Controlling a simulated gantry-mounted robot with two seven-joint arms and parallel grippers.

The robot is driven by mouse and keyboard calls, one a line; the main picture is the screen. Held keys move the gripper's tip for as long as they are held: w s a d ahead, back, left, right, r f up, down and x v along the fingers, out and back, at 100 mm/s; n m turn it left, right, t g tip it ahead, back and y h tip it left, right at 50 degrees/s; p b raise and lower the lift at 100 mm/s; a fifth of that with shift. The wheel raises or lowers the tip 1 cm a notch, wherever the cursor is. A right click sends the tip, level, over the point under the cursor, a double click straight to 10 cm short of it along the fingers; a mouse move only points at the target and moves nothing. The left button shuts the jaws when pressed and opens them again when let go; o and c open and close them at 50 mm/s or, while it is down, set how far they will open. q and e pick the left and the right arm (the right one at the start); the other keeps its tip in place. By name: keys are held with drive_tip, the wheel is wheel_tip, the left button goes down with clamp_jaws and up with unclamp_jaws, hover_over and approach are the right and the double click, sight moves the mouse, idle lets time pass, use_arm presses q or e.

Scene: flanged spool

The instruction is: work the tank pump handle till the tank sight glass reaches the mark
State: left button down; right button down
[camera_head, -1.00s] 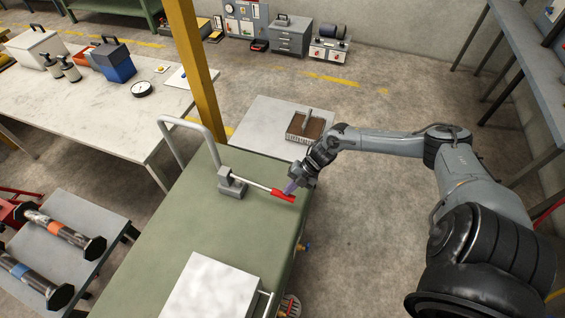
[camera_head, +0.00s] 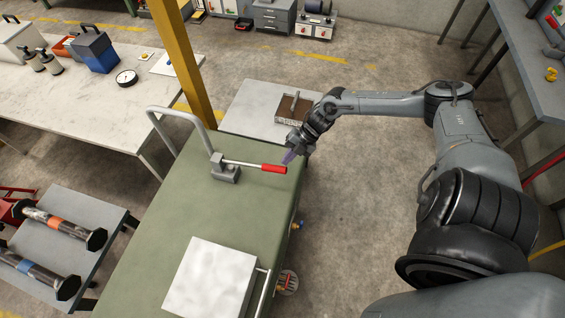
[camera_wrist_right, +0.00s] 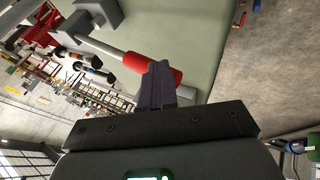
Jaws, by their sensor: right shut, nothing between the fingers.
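The pump handle is a thin pale rod with a red grip (camera_head: 273,168). It runs right from a grey pump block (camera_head: 225,170) on the green cart top (camera_head: 165,210) and lies nearly level in the picture. My right gripper (camera_head: 290,157) is at the outer end of the grip, its fingers shut and empty. In the right wrist view the purple fingers (camera_wrist_right: 160,82) overlap the red grip (camera_wrist_right: 133,64); whether they touch it I cannot tell. I cannot make out the tank sight glass or its mark. My left gripper is not in view.
A white-topped box (camera_head: 210,278) stands on the cart's near part. A grey tube rail (camera_head: 180,112) rises at its far end. A yellow post (camera_head: 182,65) stands behind it. A low table with a brown tray (camera_head: 293,108) lies beyond. Open floor lies to the right.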

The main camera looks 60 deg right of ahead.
drive_tip(key=p+v, duration=0.2)
drive_tip(key=v, duration=0.4)
drive_tip(key=shift+r, duration=0.45)
drive_tip(key=shift+d, duration=0.1)
idle(0.6)
idle(0.7)
